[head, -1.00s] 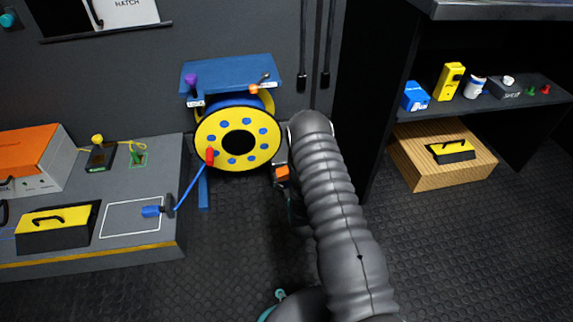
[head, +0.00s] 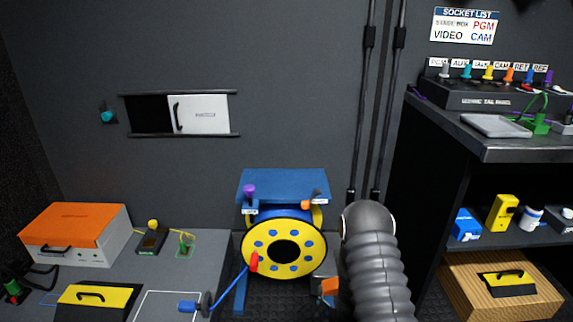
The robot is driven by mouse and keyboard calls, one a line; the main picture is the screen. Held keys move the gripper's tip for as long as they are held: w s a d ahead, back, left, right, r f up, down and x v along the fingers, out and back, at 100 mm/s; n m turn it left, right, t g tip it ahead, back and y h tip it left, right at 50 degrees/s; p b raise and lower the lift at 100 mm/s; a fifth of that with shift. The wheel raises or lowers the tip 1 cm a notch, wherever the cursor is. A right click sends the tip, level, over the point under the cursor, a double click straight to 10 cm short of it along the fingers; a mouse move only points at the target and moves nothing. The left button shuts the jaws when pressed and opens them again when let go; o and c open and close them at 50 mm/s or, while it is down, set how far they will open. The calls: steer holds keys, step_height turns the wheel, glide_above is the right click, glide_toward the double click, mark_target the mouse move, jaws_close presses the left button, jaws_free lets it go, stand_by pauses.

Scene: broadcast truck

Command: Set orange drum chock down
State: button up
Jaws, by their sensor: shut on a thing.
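The orange drum chock (head: 329,287) is a small orange block at the lower right of the cable drum (head: 283,252). My gripper (head: 321,284) is shut on it, low and just right of the drum. My grey arm hides most of the gripper and part of the chock. I cannot tell whether the chock touches the floor.
At right, a shelf unit (head: 500,140) has a wooden crate (head: 462,286) beneath. Two dark vertical pipes (head: 368,110) run down the wall behind my arm.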

mark_target(337, 287)
step_height(337, 287, up, 12)
steer(key=p, duration=0.3)
steer(key=shift+s, duration=0.15)
steer(key=shift+a, duration=0.1)
